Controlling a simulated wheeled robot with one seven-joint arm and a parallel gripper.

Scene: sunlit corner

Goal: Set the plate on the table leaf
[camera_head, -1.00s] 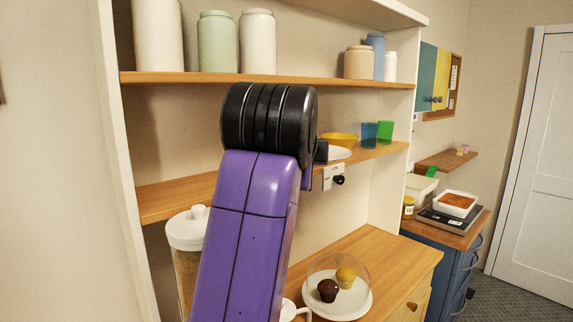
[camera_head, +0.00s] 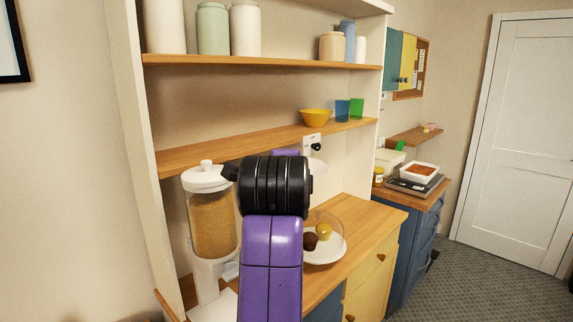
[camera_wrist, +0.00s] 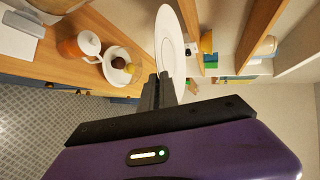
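The white plate (camera_wrist: 167,45) stands on edge in the wrist view, with its rim between the fingers of my gripper (camera_wrist: 158,88). The gripper is shut on it.
A cereal dispenser (camera_head: 212,225) stands left of my arm. Muffins lie on a domed dish (camera_head: 326,255). A scale with a white food tray (camera_head: 419,172) stands right.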

